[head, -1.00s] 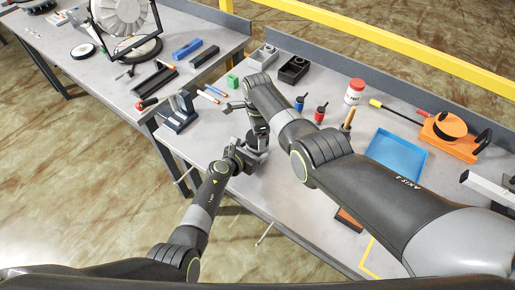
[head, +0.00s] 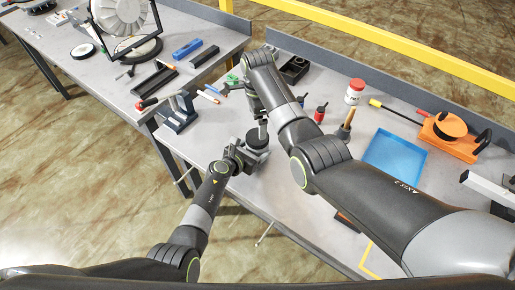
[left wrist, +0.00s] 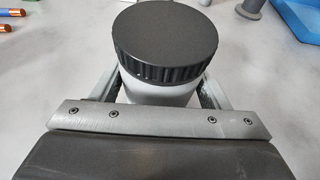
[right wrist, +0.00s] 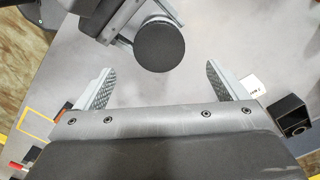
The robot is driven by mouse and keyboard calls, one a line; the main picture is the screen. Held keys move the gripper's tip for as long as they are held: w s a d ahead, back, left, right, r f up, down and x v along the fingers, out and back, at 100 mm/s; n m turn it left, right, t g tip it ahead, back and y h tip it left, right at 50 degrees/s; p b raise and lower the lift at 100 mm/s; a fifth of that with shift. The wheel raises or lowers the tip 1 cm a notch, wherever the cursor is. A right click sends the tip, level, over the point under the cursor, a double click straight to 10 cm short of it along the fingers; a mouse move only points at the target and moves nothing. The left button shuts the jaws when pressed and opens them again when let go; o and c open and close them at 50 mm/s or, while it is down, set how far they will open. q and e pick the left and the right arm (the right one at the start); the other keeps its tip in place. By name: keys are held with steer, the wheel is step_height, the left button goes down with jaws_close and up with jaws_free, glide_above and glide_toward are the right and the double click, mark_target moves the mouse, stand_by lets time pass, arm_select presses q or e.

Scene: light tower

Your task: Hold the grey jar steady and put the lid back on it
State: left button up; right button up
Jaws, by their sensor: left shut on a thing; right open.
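The grey jar (left wrist: 160,93) stands upright with the dark ribbed lid (left wrist: 165,42) on its top. The lid looks level; I cannot tell how tight it is. My left gripper (head: 250,154) is shut on the jar's body, below the lid. In the head view the lid (head: 258,138) shows as a dark disc near the table's front edge. My right gripper (right wrist: 159,67) is open and empty, above the jar and apart from it. In the right wrist view the lid (right wrist: 160,43) lies beyond the spread fingertips.
A blue tray (head: 395,157), a red-capped white bottle (head: 354,92) and an orange tool (head: 450,140) stand to the right. Black (head: 294,69) bins are at the back. A dark clamp-like stand (head: 180,115) is at the left. Table around the jar is mostly clear.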

step_height(320, 180, up, 5)
steer(key=shift+f, duration=0.1)
stand_by(0.3)
arm_select(q)
steer(key=o, duration=1.9)
steer(key=shift+o, duration=0.2)
steer(key=shift+s+a+r+p, duration=0.25)
steer(key=shift+s+a+p, duration=0.1)
steer(key=shift+s+p, duration=0.1)
steer(key=p+v, duration=0.1)
steer(key=v, duration=0.4)
steer(key=shift+s, duration=0.1)
steer(key=v, duration=1.1)
arm_select(e)
steer(key=shift+r, duration=0.9)
